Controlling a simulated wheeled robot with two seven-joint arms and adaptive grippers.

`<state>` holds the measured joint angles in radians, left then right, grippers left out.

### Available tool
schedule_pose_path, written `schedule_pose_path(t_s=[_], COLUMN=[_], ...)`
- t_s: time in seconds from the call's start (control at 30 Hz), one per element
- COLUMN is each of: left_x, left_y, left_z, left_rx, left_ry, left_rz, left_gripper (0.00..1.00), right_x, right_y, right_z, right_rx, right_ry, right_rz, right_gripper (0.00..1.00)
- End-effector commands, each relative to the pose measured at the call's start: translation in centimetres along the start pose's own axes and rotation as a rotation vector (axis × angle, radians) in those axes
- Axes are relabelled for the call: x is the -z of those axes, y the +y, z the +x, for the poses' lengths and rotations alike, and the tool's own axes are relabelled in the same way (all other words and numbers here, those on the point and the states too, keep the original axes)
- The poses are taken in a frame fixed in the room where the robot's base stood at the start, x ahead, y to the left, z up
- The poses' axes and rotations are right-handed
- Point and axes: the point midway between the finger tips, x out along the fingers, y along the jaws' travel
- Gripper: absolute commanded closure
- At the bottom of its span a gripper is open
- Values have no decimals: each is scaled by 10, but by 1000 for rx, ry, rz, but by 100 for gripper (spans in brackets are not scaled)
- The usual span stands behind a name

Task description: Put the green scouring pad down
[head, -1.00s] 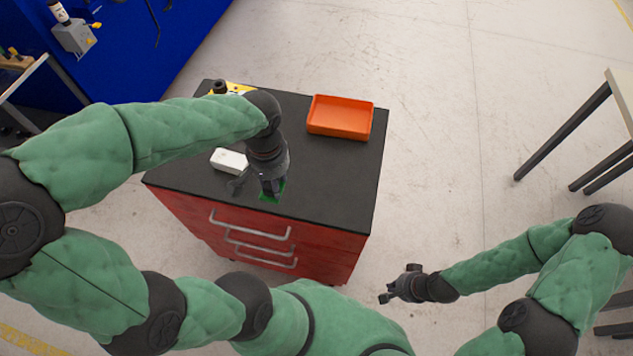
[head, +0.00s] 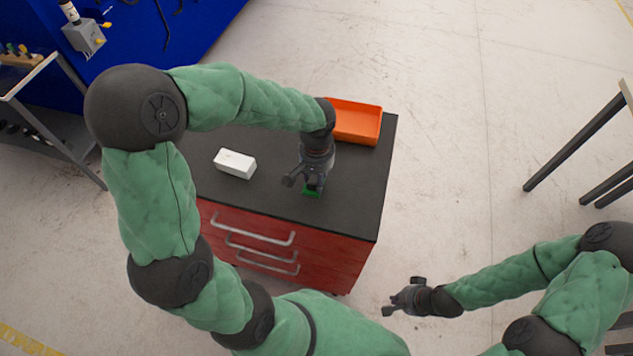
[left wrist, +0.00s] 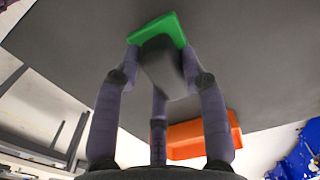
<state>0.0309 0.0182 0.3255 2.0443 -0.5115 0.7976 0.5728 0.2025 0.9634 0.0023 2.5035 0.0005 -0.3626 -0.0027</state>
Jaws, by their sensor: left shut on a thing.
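The green scouring pad (head: 312,193) is in my left gripper (head: 308,187), low over the front middle of the black cabinet top (head: 350,205). In the left wrist view, the fingers of my left gripper (left wrist: 160,52) close around the green pad (left wrist: 165,24), and a grey finger part covers some of it. I cannot tell whether the pad touches the top. My right gripper (head: 400,299) is empty, fingers apart, off to the right of the red cabinet's front.
A white block (head: 235,163) lies on the top left of my left gripper. An orange tray (head: 357,121) stands at the back right; it also shows in the left wrist view (left wrist: 200,137). The top is clear between the pad and the right edge.

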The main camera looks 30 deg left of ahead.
Motion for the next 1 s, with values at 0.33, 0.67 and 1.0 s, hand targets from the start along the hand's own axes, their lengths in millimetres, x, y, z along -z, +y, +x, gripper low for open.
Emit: schedule_pose_path(t_s=[0.33,0.67,1.0], left_x=[-1,-1,-1], left_y=[0,0,0], left_z=[21,24,23], left_rx=[0,0,0], left_ry=[0,-1,-1], left_rz=[1,1,1], left_gripper=[89,34,34], right_x=[0,0,0], right_y=[3,4,3], right_z=[7,10,8], right_rx=[0,0,0], right_ry=[0,0,0], right_rz=[0,0,0], right_gripper=[100,100,100])
